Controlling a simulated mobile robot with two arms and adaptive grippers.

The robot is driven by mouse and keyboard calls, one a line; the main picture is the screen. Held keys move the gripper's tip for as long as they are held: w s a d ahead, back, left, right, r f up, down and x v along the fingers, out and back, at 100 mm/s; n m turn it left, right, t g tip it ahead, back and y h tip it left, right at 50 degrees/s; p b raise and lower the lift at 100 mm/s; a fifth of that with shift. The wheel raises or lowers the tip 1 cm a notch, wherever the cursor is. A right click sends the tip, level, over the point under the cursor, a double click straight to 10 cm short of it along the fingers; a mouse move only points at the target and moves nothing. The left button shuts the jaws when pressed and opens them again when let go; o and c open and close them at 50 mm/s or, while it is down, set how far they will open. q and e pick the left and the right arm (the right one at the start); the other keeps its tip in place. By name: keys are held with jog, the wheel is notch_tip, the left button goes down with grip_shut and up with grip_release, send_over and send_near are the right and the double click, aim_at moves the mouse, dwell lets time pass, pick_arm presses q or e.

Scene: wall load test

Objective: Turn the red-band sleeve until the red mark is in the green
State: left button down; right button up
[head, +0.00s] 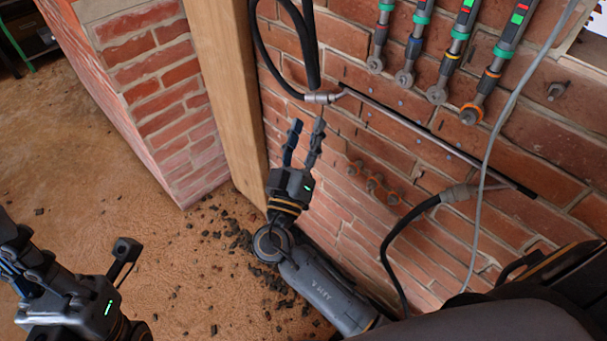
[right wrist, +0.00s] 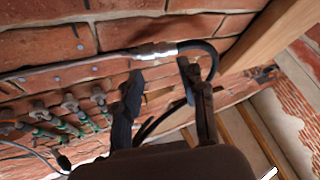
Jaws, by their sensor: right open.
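Several grey rods with coloured bands hang on the brick wall at the upper right of the head view. Their bands show blue, yellow and orange; I cannot tell for sure which rod has the red-band sleeve. Red and green marks (head: 517,17) show on the rightmost rod. My right gripper (head: 308,128) is open and empty, just below a metal hose fitting (head: 320,97) and apart from the rods. In the right wrist view the fitting (right wrist: 155,52) lies beyond the open fingertips. My left gripper (head: 15,245) is at the lower left, partly cut off.
A black bar (head: 435,140) runs slantwise along the wall, with a second hose fitting (head: 460,193) below it. A wooden post (head: 228,85) stands left of my right gripper. Dark rubble (head: 238,240) lies on the brown floor. A grey cable (head: 487,150) hangs at the right.

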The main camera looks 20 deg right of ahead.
notch_tip(320, 180, down, 18)
jog(key=w+n+g+y+p, duration=0.1)
jog(key=n+g+y+p, duration=0.2)
jog(key=n+y+p, duration=0.2)
jog(key=shift+w+d+r+n+g+y+p, duration=0.15)
jog(key=shift+w+r+n+g+y+p, duration=0.2)
jog(key=shift+y, duration=0.55)
jog(key=shift+f, duration=0.1)
